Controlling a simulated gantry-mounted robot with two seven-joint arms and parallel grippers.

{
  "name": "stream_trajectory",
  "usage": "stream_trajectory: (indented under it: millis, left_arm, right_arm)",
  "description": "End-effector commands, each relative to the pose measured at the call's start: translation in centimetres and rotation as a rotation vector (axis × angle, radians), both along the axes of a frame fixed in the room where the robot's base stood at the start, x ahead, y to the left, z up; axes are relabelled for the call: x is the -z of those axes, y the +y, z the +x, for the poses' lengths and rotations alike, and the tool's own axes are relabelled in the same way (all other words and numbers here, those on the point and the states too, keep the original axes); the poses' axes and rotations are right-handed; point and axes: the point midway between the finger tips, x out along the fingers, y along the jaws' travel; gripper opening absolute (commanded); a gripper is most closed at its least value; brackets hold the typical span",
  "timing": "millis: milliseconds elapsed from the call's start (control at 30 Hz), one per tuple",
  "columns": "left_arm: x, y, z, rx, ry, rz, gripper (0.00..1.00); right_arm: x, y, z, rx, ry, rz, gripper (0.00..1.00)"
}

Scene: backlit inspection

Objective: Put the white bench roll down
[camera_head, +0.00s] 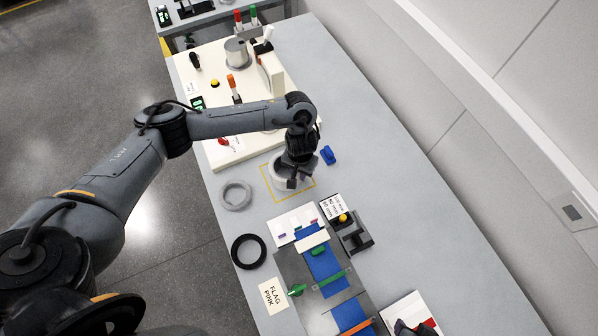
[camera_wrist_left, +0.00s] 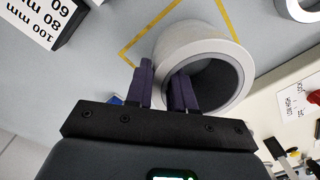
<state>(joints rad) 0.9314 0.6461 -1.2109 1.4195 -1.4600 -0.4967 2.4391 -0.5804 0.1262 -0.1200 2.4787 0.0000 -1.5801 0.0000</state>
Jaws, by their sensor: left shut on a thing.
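The white bench roll (camera_head: 276,171) is a short, thick white ring with a dark hollow inside. My left gripper (camera_head: 291,184) is shut on its wall. In the left wrist view the roll (camera_wrist_left: 200,38) shows close up, and the left gripper (camera_wrist_left: 163,75) has one finger inside the hollow and the other outside. The roll is over the yellow square outline (camera_head: 311,184) on the grey bench (camera_head: 400,190); the gripper partly hides it. I cannot tell whether its underside touches the bench. My right gripper is not in view.
A grey ring (camera_head: 235,195) and a black ring (camera_head: 248,251) lie left of and below the outline. A blue piece (camera_head: 327,155) lies just right of it. A cream panel with fixtures (camera_head: 210,65) stands behind. The bench's right side is clear.

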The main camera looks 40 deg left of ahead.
Motion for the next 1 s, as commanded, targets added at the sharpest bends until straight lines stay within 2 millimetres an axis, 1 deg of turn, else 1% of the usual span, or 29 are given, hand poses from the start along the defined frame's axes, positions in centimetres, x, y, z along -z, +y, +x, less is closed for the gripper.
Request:
stream_trajectory:
  millis: [167,333,367,500,867,1000]
  left_arm:
    - [-0.3,0.0,0.1,0.0,-0.003,0.0,0.0]
    - [0.1,0.0,0.1,-0.001,-0.002,-0.001,0.0]
    - [0.1,0.0,0.1,-0.001,-0.001,-0.001,0.27]
    - [0.1,0.0,0.1,0.0,-0.001,-0.001,0.48]
    - [-0.1,0.0,0.1,0.0,-0.002,-0.001,0.48]
    - [-1.9,0.0,0.2,0.0,-0.005,0.0,0.48]
  right_arm:
    - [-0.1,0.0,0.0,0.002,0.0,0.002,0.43]
    - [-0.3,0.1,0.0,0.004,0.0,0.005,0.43]
    - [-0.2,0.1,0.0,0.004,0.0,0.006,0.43]
    - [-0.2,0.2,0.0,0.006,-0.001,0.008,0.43]
    - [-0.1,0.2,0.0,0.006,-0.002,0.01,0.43]
    - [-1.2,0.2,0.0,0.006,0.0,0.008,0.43]
